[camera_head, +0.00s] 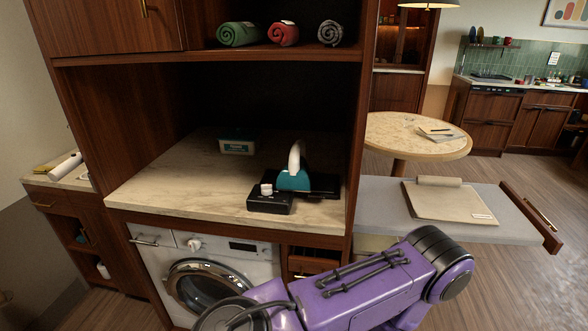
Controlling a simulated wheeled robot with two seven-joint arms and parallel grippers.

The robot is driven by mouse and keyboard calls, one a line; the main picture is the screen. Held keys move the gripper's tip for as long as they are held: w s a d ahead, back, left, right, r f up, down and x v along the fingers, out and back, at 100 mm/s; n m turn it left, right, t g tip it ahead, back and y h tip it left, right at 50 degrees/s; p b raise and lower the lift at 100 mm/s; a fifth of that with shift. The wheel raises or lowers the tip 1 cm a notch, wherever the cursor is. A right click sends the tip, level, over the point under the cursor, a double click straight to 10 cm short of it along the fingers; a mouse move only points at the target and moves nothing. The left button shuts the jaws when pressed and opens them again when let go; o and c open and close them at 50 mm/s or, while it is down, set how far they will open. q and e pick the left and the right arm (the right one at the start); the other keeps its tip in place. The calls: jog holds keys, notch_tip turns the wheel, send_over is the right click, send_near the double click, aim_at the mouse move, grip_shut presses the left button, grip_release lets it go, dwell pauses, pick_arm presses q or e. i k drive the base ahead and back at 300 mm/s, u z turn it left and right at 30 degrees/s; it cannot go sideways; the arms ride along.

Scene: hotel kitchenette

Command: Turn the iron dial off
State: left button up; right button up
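The iron (294,181) has a teal body and a white upper part. It stands on a dark base on the pale stone counter inside the wooden cabinet. A black box (270,204) sits at its front left, with a white knob (266,189) on top that looks like the dial. The knob's setting is too small to read. A purple arm of mine crosses the bottom of the view, in front of and below the counter. Neither of my grippers shows, so I cannot tell their state.
Rolled towels (283,33) lie on the shelf above. A washing machine (222,258) is below. A grey ironing surface (380,205) extends to the right. The counter's left part is clear.

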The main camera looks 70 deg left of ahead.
aim_at(266, 189)
jog(key=u, duration=1.75)
